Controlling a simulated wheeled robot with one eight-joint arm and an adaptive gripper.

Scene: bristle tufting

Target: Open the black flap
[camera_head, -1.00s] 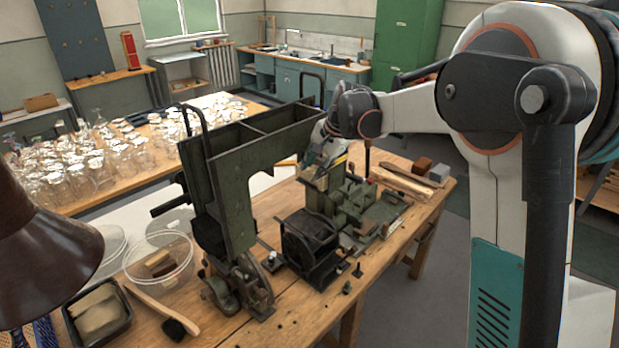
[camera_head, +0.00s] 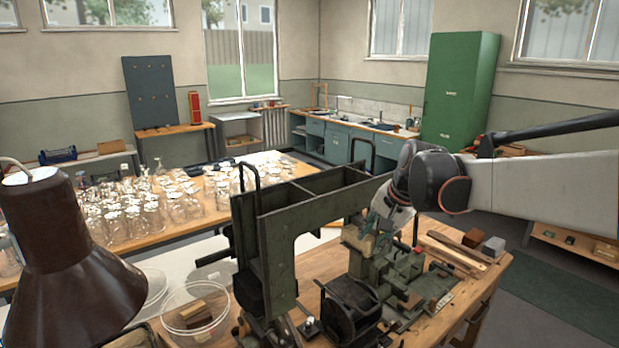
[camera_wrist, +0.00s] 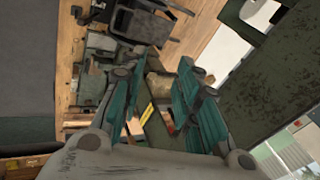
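A dark green tufting machine (camera_head: 278,240) stands on the wooden workbench. A black box-like unit (camera_head: 350,312) sits low at its front; it also shows at the top of the wrist view (camera_wrist: 143,24). I cannot tell which part is the black flap or whether it is open. My gripper (camera_wrist: 163,68) points down at the machine's green fixture (camera_head: 398,275), behind and right of the black unit. In the wrist view its teal-padded fingers are apart, with a tan block (camera_wrist: 158,88) seen between them. Contact with that block cannot be told.
The machine's tall frame rises close left of my gripper. A brown lamp (camera_head: 68,255) stands at the front left, beside a clear round container (camera_head: 195,312). Wooden strips (camera_head: 455,252) and small blocks (camera_head: 483,243) lie right of the fixture. Glass jars fill the table behind.

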